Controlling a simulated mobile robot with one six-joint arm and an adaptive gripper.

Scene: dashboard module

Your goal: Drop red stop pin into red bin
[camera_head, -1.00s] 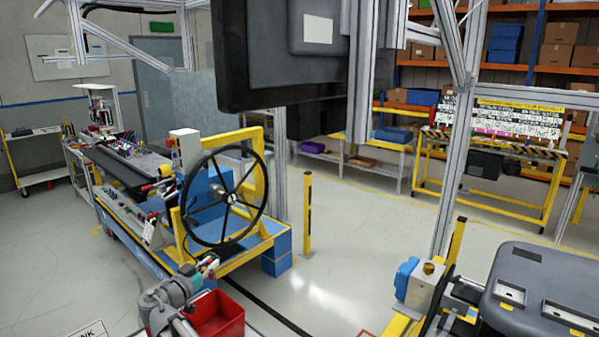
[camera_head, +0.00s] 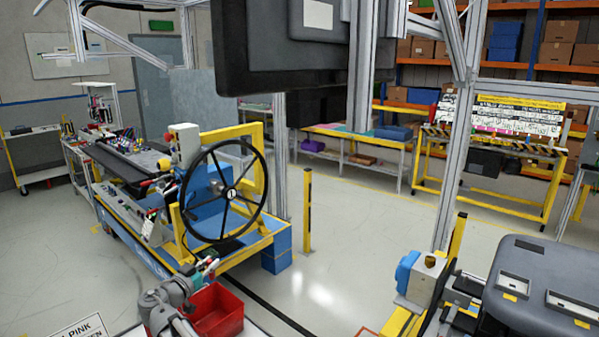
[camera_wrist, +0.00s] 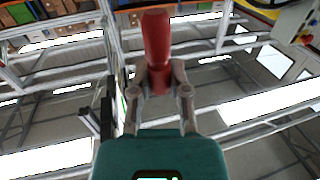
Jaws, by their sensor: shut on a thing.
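The red stop pin (camera_wrist: 156,38) shows in the wrist view, upright in the picture between the fingertips of my gripper (camera_wrist: 158,78). My gripper is shut on it. In the head view my gripper (camera_head: 205,268) is at the lower left, just above and left of the red bin; the pin is too small to make out there. The red bin (camera_head: 222,322) is open at the top, low at the bottom of the head view, partly hidden by my arm. The bin does not show clearly in the wrist view.
A blue and yellow cart with a black steering wheel (camera_head: 224,195) stands just behind the bin. A yellow post (camera_head: 307,212) stands to its right. A grey case (camera_head: 545,290) sits at the lower right. Open floor (camera_head: 350,260) lies between them.

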